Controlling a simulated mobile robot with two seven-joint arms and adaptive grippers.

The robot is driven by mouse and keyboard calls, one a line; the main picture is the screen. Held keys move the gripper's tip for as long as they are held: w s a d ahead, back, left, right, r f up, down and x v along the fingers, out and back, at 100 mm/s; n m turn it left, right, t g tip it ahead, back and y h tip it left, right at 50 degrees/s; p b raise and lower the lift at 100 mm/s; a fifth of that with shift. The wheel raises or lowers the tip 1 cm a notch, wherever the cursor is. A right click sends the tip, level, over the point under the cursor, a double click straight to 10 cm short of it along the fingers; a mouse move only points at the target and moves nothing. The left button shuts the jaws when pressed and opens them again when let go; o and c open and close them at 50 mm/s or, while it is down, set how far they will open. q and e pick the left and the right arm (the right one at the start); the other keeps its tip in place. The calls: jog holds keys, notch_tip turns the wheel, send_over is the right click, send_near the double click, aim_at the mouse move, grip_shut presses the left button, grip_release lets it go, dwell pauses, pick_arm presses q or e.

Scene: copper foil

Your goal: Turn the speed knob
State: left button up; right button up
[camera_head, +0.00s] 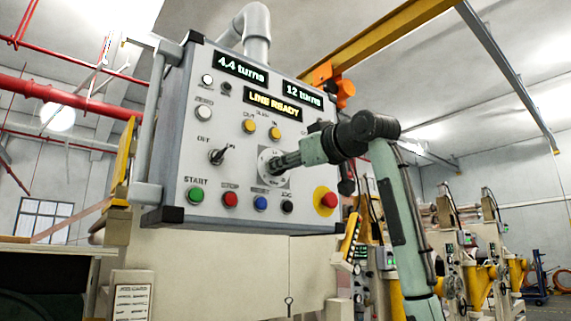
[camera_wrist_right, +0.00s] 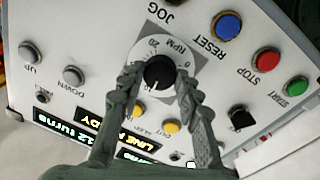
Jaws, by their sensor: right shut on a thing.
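The speed knob (camera_wrist_right: 159,72) is a round black knob on a white dial marked RPM, in the middle of the right wrist view. In the head view its pale dial plate (camera_head: 266,158) shows on the control panel (camera_head: 180,150), with the knob itself mostly hidden by my gripper. My right gripper (camera_head: 276,165) reaches in from the right and faces the panel. In the right wrist view its two fingers (camera_wrist_right: 159,76) stand on either side of the knob, shut on it. My left gripper is in neither view.
Green START (camera_head: 196,195), red STOP (camera_head: 230,199) and blue RESET (camera_head: 260,203) buttons sit below the dial. A red button (camera_head: 328,200) on yellow is at lower right. A black selector switch (camera_head: 217,156) is left of the dial. Displays read "4.4 turns", "12 turns" and "LINE READY" (camera_head: 272,104).

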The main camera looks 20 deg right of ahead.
jog(key=n+y, duration=0.1)
jog(key=n, duration=1.1)
jog(key=shift+d, duration=0.1)
jog(key=shift+f+n, duration=0.1)
jog(key=shift+n, duration=0.3)
jog(key=o, duration=1.2)
jog(key=shift+c, duration=0.2)
jog(key=v, duration=1.2)
jog(key=shift+f, duration=0.1)
